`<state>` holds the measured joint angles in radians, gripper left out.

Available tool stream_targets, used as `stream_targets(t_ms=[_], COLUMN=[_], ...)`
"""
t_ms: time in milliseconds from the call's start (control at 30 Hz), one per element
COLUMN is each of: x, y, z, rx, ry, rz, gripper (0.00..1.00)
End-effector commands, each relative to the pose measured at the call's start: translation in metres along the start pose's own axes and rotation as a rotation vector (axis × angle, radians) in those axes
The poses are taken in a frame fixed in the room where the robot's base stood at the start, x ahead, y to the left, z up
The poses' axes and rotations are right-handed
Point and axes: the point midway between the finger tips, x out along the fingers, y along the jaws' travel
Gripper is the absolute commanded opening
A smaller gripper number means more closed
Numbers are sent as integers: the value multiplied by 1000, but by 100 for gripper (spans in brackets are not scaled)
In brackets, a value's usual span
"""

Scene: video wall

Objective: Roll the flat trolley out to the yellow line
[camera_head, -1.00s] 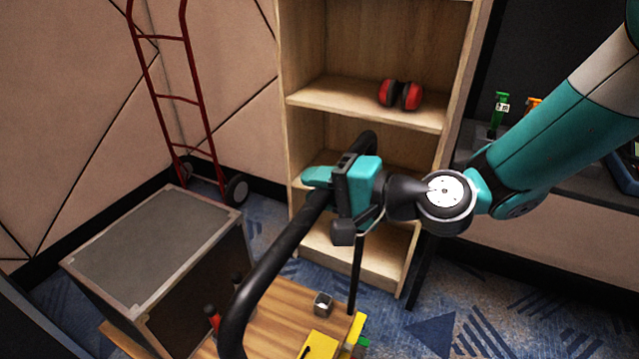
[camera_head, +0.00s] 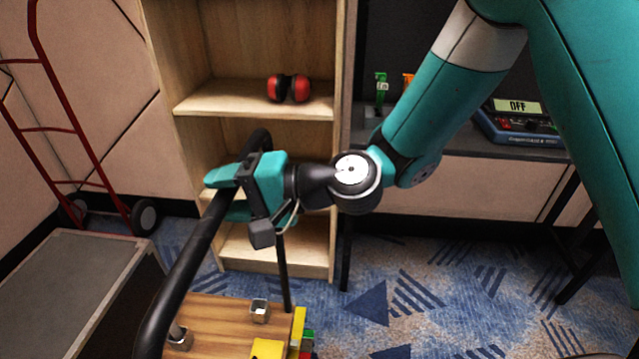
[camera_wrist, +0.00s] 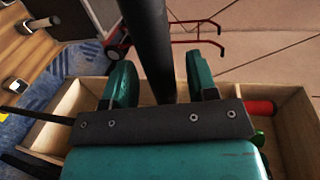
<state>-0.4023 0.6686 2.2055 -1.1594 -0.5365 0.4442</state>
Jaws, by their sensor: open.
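The flat trolley has a wooden deck (camera_head: 225,320) low in the head view and a black push handle (camera_head: 182,262) rising above it. My gripper (camera_head: 223,194) is at the upper part of the handle, its teal fingers apart. In the wrist view the handle bar (camera_wrist: 148,42) runs between the two open fingers (camera_wrist: 160,82), with a gap visible on each side. The yellow line is not in view.
Small metal and yellow items (camera_head: 260,311) sit on the deck. A grey-topped case (camera_head: 65,285) is at the left, near a red hand truck (camera_head: 75,140). A wooden shelf (camera_head: 250,100) with red ear defenders (camera_head: 288,88) stands behind. Patterned carpet (camera_head: 430,290) is clear at right.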

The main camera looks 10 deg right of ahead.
Motion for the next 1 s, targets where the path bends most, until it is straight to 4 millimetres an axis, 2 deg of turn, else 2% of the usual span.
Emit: stream_targets(t_ms=[300,500,700,1000], x=[-81,-126,-148,-154], y=[1,1,2,0], z=[-2,-1,0,0], rx=[4,2,1,0], ry=[7,4,-1,-4], rz=[0,1,0,1], gripper=[53,53,53,53])
